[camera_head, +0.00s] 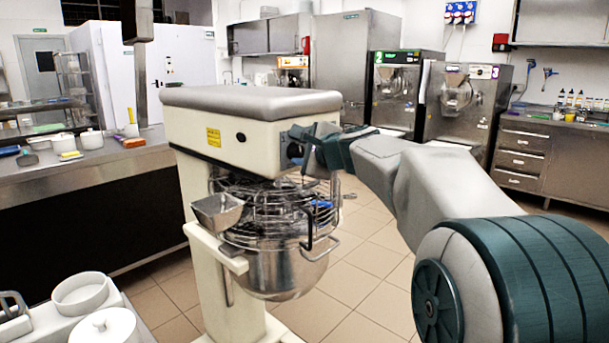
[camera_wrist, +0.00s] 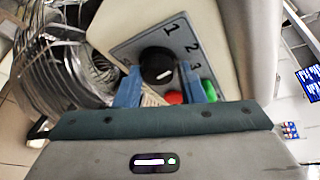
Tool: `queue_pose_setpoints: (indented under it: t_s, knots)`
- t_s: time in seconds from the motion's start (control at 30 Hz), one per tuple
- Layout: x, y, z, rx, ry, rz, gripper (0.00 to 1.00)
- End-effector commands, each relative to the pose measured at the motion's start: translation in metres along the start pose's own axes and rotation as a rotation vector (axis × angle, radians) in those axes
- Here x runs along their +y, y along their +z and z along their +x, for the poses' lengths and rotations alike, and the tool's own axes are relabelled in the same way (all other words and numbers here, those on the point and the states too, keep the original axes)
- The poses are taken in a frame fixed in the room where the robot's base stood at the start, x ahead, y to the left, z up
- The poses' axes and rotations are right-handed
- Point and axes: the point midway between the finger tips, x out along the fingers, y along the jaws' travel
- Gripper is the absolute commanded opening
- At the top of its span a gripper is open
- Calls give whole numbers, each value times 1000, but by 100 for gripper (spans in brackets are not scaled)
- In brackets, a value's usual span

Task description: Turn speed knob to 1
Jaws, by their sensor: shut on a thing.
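The speed knob (camera_wrist: 158,65) is a round black dial with a white pointer line on a grey panel (camera_wrist: 132,47) marked 1, 2 and 3. In the wrist view its pointer line lies on the lower right part of the dial, away from the 1 at upper right. My gripper (camera_wrist: 163,79) has its blue fingers on either side of the knob and is shut on it. In the head view my gripper (camera_head: 301,149) reaches the side of the cream mixer (camera_head: 220,137), and the knob is mostly hidden there.
A red button (camera_wrist: 174,97) and a green button (camera_wrist: 209,90) sit close to the fingers. The wire guard (camera_head: 270,205) and steel bowl (camera_head: 280,273) are below my gripper. A counter (camera_head: 100,165) stands left; tiled floor is open at right.

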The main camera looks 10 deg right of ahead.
Motion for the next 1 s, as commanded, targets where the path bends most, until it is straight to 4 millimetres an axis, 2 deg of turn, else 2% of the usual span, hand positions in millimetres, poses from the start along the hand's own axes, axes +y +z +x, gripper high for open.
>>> queue_pose_setpoints:
  t_s: [0.03,0.6,1.0]
  knots:
    - [17,-3,5,-3,-2,-38,13]
    - [19,-6,6,35,-156,-433,13]
    - [15,-6,6,51,-211,-575,13]
